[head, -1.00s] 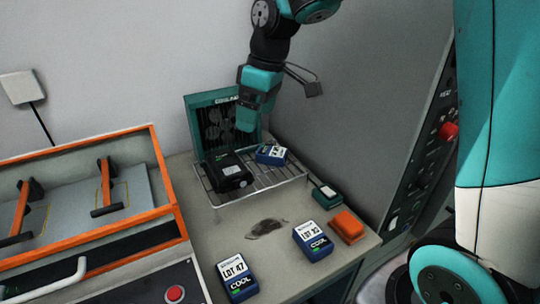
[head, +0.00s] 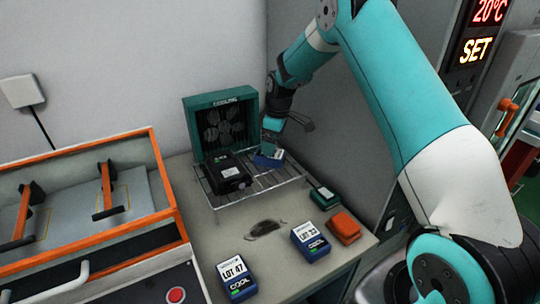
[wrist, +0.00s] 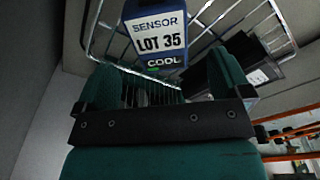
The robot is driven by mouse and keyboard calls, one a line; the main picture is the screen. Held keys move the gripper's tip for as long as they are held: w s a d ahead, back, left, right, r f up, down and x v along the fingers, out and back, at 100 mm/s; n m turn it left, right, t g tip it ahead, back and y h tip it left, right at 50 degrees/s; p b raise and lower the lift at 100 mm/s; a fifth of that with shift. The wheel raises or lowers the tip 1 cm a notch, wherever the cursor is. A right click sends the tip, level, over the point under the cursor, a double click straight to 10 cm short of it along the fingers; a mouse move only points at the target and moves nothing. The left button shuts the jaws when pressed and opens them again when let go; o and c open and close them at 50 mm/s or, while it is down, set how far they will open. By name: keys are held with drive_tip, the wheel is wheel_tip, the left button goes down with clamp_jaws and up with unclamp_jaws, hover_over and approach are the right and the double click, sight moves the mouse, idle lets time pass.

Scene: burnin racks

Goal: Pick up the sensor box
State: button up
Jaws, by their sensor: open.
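A blue sensor box (head: 268,160) with a white label lies on the wire cooling rack (head: 232,202), in front of the teal fan unit. In the wrist view the sensor box (wrist: 156,36) reads "SENSOR LOT 35 COOL" and sits just beyond my fingertips. My gripper (head: 271,143) is over this box in the head view, partly covering its far side. In the wrist view my gripper (wrist: 162,88) has its two teal fingers apart with nothing between them. Two more blue boxes, LOT 47 (head: 237,277) and another LOT box (head: 310,241), stand on the bench.
A black device (head: 228,174) sits on the rack left of the box, and the fan unit (head: 221,100) stands behind. A green box (head: 325,198) and an orange box (head: 344,227) are at the bench's right. An orange-framed fixture (head: 166,190) is at left.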

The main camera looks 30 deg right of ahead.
drive_tip(key=shift+w+a+f+p, duration=0.1)
drive_tip(key=shift+f+p, duration=0.2)
drive_tip(key=shift+f, duration=0.7)
drive_tip(key=shift+w+a+f+p, duration=0.15)
drive_tip(key=shift+f+p, duration=0.15)
drive_tip(key=shift+f, duration=0.65)
drive_tip(key=shift+w+a+f+p, duration=0.1)
drive_tip(key=shift+f+p, duration=0.2)
drive_tip(key=shift+f, duration=0.7)
drive_tip(key=c, duration=1.2)
drive_tip(key=shift+r, duration=0.1)
